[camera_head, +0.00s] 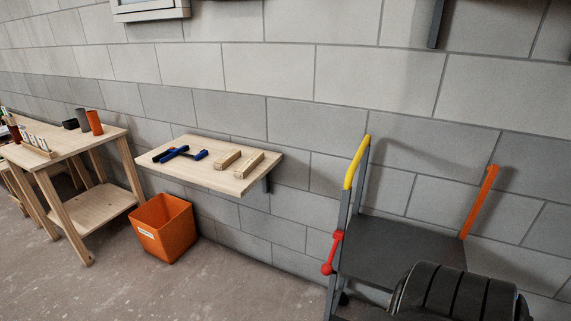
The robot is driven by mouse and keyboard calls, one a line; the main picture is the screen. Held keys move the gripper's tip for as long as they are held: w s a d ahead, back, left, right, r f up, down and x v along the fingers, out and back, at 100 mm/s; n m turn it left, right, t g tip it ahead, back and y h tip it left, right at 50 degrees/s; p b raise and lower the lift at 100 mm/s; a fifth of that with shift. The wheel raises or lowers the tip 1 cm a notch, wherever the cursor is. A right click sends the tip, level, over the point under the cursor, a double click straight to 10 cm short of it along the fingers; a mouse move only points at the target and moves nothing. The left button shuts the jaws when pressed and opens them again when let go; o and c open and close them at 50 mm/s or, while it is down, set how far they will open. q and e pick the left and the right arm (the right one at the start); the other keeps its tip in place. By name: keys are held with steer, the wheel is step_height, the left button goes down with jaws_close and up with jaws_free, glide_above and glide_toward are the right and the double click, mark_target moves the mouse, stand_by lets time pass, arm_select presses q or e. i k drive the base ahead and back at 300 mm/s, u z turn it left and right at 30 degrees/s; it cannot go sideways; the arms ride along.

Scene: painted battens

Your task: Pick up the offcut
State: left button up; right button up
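Two short pale wooden blocks lie on the wall-mounted wooden shelf (190,176) in the head view. The left block (227,160) lies near the middle of the shelf, and the right block (249,165) lies close beside it, nearer the shelf's right end. Either could be the offcut; I cannot tell which from this view. Neither of my grippers is in view, and nothing is touching the blocks.
Blue-and-black clamps (178,154) lie left of the blocks. An orange bin (163,228) stands on the floor below the shelf. A wooden workbench (88,140) with cylinders stands left. A grey cart (400,250) with yellow and orange uprights stands right. Bare floor shows in front.

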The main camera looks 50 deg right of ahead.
mark_target(246, 168)
steer(key=z, duration=1.8)
